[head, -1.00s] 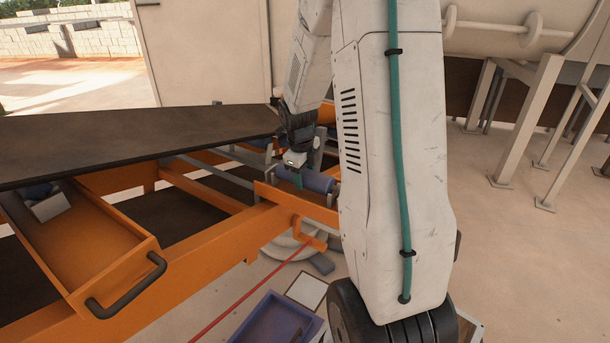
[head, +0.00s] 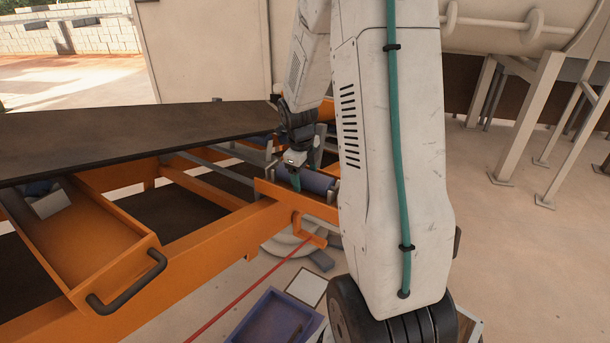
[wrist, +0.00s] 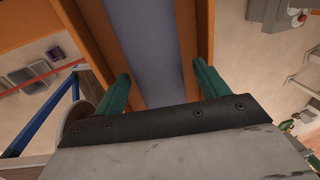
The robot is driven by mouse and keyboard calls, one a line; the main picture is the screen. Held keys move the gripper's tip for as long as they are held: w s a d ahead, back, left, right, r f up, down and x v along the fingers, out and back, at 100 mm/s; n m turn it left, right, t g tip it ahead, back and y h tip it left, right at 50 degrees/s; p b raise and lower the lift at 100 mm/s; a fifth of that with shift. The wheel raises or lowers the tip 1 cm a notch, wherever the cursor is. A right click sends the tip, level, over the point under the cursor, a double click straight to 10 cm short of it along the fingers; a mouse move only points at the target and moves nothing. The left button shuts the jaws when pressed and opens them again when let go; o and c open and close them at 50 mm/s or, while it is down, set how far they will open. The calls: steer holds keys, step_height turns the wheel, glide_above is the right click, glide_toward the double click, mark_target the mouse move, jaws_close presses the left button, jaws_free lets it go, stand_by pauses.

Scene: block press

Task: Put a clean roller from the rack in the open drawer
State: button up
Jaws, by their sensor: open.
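My gripper (head: 295,184) is open and sits low over a blue-grey roller (head: 319,181) held along the orange frame at the centre. In the wrist view the green fingers of my gripper (wrist: 162,72) stand on either side of the roller (wrist: 147,45), with visible gaps beside it. I cannot tell how far down the roller the fingertips reach. The open orange drawer (head: 105,238) juts out at the left with a dark handle. A grey and blue item (head: 47,201) lies in its far end. My arm hides part of the frame on the right.
A dark belt (head: 120,137) runs above the drawer and frame. A purple-blue tray (head: 275,318) stands on the floor below, beside a pale square plate (head: 306,286). A red line (head: 240,295) crosses in front of the frame.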

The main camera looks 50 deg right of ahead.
mark_target(301, 176)
step_height(301, 176, up, 11)
steer(key=a, duration=0.2)
steer(key=s+a+r+n, duration=0.3)
steer(key=a+r+n, duration=0.2)
steer(key=a+n, duration=0.15)
steer(key=s+a+r+n+y, duration=0.1)
steer(key=s+a+r+n, duration=0.2)
steer(key=s+a+n, duration=1.6)
steer(key=n, duration=0.8)
steer(key=shift+t+y, duration=0.4)
steer(key=shift+a, duration=0.1)
